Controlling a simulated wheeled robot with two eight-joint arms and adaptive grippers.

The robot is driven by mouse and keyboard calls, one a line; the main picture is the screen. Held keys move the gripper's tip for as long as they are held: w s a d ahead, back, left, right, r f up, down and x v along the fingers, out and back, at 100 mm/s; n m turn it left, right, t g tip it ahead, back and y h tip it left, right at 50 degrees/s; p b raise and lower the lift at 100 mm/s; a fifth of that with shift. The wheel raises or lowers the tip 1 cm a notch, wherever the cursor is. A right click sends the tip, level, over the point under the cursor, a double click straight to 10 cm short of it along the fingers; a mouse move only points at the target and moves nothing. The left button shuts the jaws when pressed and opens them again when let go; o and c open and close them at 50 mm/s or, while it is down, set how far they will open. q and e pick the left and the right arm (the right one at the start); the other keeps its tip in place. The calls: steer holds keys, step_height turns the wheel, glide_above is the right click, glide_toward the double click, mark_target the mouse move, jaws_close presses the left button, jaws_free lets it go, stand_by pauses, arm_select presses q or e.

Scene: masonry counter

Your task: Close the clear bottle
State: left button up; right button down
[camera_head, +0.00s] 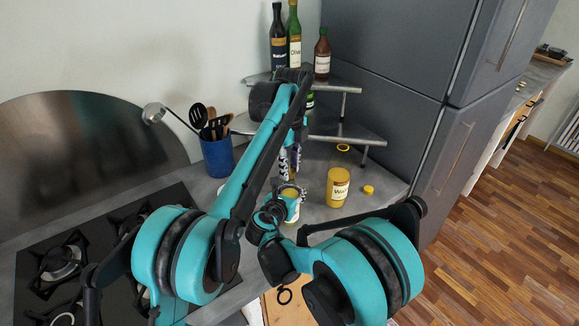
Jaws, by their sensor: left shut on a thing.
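My left gripper (289,172) points down left of the bottle and is shut on a partly hidden yellow-labelled container (292,207). The arms cover much of this container, so its top and full shape cannot be made out. My right arm reaches in beside it from below; its fingers cannot be made out.
Dark, green and brown bottles (294,35) stand on a corner shelf (347,88) behind. A blue utensil holder (217,156) stands at the back left, and a black gas hob (62,258) is at the left. A grey fridge (420,95) bounds the right.

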arm_select(q)
steer(key=m, duration=1)
steer(key=shift+m, duration=0.3)
steer(key=o, duration=0.7)
steer(key=shift+r, duration=2.25)
steer(key=shift+c, duration=0.4)
